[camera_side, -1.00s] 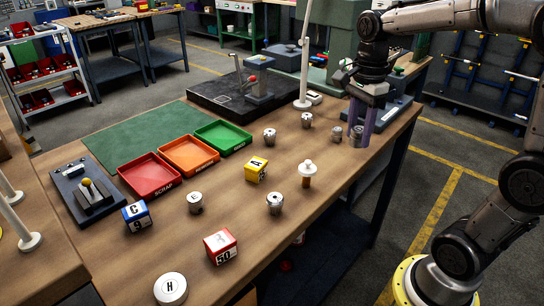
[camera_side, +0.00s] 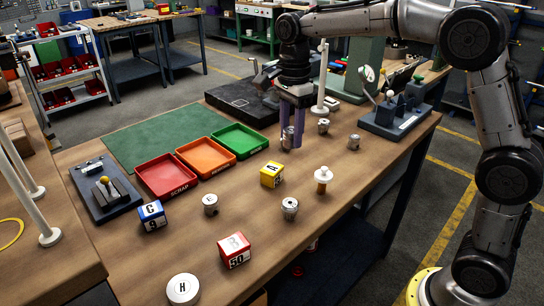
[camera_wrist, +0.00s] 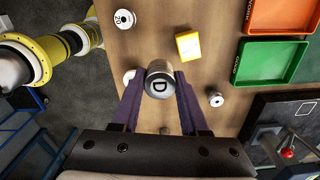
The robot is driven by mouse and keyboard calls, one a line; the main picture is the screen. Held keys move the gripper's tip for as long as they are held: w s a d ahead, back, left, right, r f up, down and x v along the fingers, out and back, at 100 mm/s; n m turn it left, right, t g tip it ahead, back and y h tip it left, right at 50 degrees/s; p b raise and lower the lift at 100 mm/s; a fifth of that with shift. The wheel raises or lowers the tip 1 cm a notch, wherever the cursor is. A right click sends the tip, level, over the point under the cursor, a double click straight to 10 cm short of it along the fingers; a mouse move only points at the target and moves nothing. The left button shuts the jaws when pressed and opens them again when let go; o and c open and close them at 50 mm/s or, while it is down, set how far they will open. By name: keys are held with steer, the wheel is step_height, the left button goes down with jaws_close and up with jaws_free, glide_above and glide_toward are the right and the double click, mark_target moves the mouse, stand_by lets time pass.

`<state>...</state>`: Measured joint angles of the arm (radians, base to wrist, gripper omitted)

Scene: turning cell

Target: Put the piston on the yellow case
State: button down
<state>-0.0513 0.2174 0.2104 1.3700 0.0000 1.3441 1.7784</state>
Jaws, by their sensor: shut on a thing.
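My gripper (camera_side: 292,140) hangs over the workbench, shut on a silver piston. The yellow case (camera_side: 271,175) is a small box with white labelled faces, standing on the bench in front of my gripper. It also shows in the wrist view (camera_wrist: 188,46), above and right of the piston, apart from it. Nothing shows on top of the case. In the side view my fingers partly hide the piston and what stands behind them.
Other pistons (camera_side: 289,208) stand around the bench. Blue (camera_side: 151,216) and red (camera_side: 234,251) cases stand nearer the front.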

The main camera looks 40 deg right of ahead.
glide_above(272, 168)
step_height(272, 168, down, 6)
steer(key=shift+f, duration=1.65)
steer(key=shift+f, duration=0.1)
steer(key=shift+c, duration=2.1)
jaws_free()
steer(key=shift+f, duration=0.1)
step_height(272, 168, up, 12)
steer(key=shift+r, duration=0.25)
